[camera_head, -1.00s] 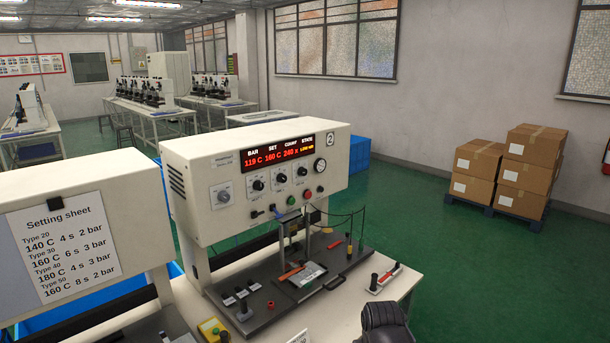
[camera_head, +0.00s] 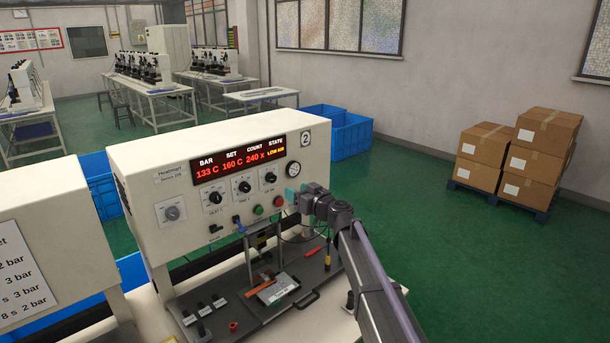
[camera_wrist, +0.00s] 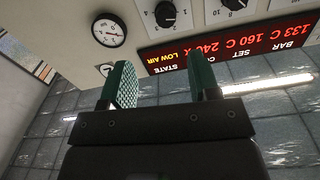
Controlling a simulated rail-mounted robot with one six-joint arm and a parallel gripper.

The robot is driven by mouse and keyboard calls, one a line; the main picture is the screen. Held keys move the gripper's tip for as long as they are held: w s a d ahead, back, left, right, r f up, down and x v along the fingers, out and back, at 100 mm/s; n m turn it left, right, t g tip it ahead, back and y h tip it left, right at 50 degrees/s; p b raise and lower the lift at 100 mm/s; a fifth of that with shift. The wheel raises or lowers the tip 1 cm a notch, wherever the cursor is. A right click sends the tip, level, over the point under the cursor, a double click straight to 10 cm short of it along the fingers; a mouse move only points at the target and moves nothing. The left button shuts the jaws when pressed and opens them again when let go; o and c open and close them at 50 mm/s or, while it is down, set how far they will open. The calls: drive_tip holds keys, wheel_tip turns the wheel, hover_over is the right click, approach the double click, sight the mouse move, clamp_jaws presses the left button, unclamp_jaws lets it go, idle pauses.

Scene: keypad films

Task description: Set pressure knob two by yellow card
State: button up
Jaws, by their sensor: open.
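Press two is a cream machine (camera_head: 130,165) with a red display (camera_head: 238,160) reading 133 C, 160 C, 240 and LOW AIR. Three black knobs sit below it: left (camera_head: 214,197), middle (camera_head: 243,186) and right (camera_head: 270,178), with a round gauge (camera_head: 293,169) beside the right one. My gripper (camera_head: 296,194) is open and empty at the panel's right end, just below the gauge. The upside-down wrist view shows its two green fingers (camera_wrist: 162,78) apart, clear of the gauge (camera_wrist: 110,30) and a black knob (camera_wrist: 165,13). I cannot clearly make out a yellow card.
A setting sheet (camera_head: 20,268) on the left machine is partly cut off. Green and red buttons (camera_head: 267,206) and small levers lie under the knobs. The press bed (camera_head: 235,318) holds an orange bar and a plate. Blue bins and stacked cartons (camera_head: 520,155) stand behind.

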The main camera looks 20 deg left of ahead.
sight(273, 180)
drive_tip(key=x, duration=1.1)
drive_tip(key=shift+s+a, duration=0.2)
drive_tip(key=shift+s, duration=0.15)
drive_tip(key=c, duration=0.9)
